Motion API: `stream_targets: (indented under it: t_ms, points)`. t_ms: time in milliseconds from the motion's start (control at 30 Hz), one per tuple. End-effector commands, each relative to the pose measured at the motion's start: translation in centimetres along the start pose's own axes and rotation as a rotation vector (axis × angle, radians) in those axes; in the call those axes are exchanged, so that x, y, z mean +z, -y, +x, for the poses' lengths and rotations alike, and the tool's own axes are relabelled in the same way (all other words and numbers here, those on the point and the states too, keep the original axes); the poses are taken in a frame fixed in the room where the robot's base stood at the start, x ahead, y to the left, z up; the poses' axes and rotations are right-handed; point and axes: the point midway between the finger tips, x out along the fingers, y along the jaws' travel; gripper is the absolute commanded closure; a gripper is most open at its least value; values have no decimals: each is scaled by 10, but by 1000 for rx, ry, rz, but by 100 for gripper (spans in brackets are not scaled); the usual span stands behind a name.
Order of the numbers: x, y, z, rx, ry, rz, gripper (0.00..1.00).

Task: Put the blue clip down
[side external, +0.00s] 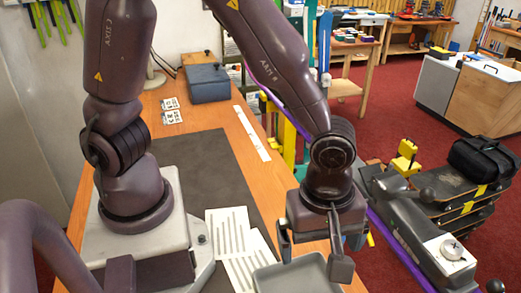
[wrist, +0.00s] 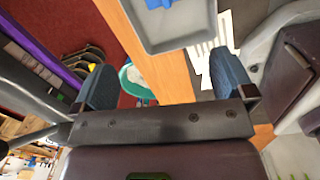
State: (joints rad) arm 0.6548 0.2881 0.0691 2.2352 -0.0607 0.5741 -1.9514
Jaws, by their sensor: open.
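A small blue piece, which looks like the blue clip (wrist: 160,3), lies in the grey tray (wrist: 181,46) at the top of the wrist view, partly cut off by the picture's edge. The grey tray also shows at the bottom of the side view (side external: 290,278), where no blue piece can be made out in it. My gripper (wrist: 165,78) is open, with its two blue-grey fingers wide apart and nothing between them. In the side view my gripper (side external: 313,248) hangs near the bench's edge, close beside the tray and partly over it.
White lined sheets (side external: 236,246) lie beside the tray on the dark mat (side external: 190,165). A blue box (side external: 208,83), small cards (side external: 171,110) and a white strip (side external: 251,133) lie farther back on the bench. A teal bin (wrist: 125,76) stands below, past the bench edge.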

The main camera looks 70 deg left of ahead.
Motion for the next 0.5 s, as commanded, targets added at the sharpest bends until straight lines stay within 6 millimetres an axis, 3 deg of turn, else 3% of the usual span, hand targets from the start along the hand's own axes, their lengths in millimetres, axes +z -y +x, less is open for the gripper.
stream_targets:
  t_ms: [100, 233, 400, 500]
  points:
    - [-33, -6, -49, 89, 24, 218, 0]
    - [-73, 3, -98, 189, -6, 512, 0]
    - [-118, 31, -148, 291, -133, 891, 0]
    - [-138, 52, -167, 315, -230, 1086, 0]
